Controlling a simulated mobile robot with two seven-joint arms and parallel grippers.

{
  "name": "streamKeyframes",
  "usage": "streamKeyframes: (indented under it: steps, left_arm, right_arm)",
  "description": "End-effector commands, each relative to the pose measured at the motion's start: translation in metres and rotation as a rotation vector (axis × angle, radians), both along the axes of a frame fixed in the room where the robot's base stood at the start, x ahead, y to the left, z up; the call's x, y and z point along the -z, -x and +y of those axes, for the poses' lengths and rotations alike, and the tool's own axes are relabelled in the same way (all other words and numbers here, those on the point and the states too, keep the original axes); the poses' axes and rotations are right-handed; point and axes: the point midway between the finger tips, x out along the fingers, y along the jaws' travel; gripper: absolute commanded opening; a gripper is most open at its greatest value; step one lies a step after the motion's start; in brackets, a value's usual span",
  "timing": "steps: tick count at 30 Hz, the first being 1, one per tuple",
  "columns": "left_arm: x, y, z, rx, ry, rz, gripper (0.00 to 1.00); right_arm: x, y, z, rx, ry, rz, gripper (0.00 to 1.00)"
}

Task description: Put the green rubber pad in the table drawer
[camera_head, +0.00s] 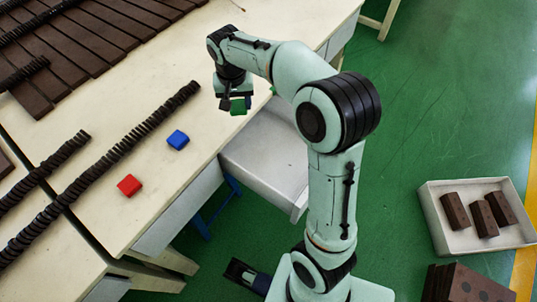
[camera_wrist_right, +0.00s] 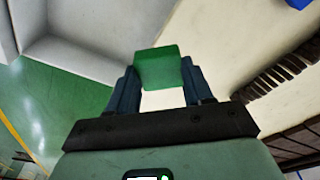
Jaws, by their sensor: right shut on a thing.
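The green rubber pad (camera_head: 238,106) is a small green block held between the fingers of my right gripper (camera_head: 236,101), over the table near its edge. In the right wrist view the pad (camera_wrist_right: 159,68) sits between the two dark fingers of the right gripper (camera_wrist_right: 162,85), which is shut on it. The table drawer (camera_head: 268,158) is pulled open, below and to the right of the gripper. Its pale inside also shows in the right wrist view (camera_wrist_right: 85,55) at upper left. My arm hides part of the drawer. My left gripper is not in view.
A blue pad (camera_head: 178,140) and a red pad (camera_head: 129,185) lie on the cream table (camera_head: 150,215). Rows of dark brown pieces (camera_head: 110,155) run across the table. A white tray (camera_head: 432,218) with brown blocks (camera_head: 484,219) stands at right on the green floor.

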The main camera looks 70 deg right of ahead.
Motion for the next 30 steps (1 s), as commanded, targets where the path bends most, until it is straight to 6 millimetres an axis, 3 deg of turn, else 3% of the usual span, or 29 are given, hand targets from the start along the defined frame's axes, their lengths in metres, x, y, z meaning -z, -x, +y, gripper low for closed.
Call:
streamKeyframes:
  steps: [3, 9, 14, 26, 30]
  left_arm:
    - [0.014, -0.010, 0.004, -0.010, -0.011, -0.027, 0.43]
    - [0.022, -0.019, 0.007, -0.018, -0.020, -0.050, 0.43]
    - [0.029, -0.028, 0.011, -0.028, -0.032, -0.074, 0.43]
    - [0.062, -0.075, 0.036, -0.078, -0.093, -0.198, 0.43]
    - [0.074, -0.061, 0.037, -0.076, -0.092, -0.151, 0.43]
  right_arm:
    - [0.021, 0.041, -0.022, 0.150, 0.007, -0.006, 0.20]
    - [0.036, 0.078, -0.037, 0.291, 0.012, -0.019, 0.20]
    - [0.057, 0.084, -0.039, 0.316, 0.013, -0.020, 0.20]
    - [0.159, 0.084, -0.039, 0.314, 0.011, -0.018, 0.20]
    - [0.177, 0.083, -0.039, 0.313, 0.013, -0.021, 0.20]
